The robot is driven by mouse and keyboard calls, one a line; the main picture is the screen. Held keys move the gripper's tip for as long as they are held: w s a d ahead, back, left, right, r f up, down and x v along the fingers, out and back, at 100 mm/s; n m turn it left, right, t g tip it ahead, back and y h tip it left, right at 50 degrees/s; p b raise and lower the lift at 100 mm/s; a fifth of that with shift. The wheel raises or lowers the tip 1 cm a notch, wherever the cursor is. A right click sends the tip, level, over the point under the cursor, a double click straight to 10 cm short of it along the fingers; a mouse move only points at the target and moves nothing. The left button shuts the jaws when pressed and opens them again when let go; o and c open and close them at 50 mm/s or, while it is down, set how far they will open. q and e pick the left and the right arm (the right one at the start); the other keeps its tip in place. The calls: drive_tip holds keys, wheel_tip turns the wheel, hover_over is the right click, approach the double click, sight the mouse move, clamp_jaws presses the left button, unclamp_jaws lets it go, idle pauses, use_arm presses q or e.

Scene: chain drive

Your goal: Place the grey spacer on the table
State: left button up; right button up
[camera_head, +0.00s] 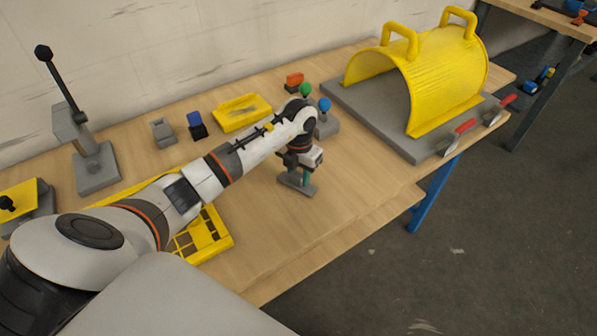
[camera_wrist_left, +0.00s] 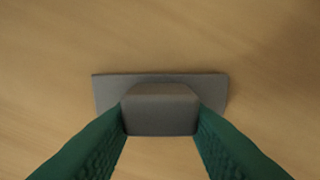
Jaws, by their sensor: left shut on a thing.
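The grey spacer (camera_head: 297,187) is at the middle of the wooden table (camera_head: 345,175) in the head view, right below my left gripper (camera_head: 300,173). In the left wrist view the grey spacer (camera_wrist_left: 160,107) has a flat wide base and a raised block. The two green fingers of my left gripper (camera_wrist_left: 160,120) are shut on the block, one on each side. The base lies flat to the wood, on it or just above it; I cannot tell which. My right gripper is not in view.
A yellow curved cover with handles (camera_head: 425,80) stands on a grey plate (camera_head: 390,125) at the right, near red-handled clamps (camera_head: 458,136). A yellow tray (camera_head: 241,112) and coloured knobs (camera_head: 306,90) are behind my arm. A yellow grid (camera_head: 203,238) lies beneath it. Bare wood surrounds the spacer.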

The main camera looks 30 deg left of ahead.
sight(299, 172)
use_arm(q)
drive_tip(key=shift+f, duration=0.1)
drive_tip(key=o, duration=1.1)
drive_tip(key=shift+c, duration=0.2)
wheel_tip(299, 172, up, 12)
drive_tip(key=b, duration=0.1)
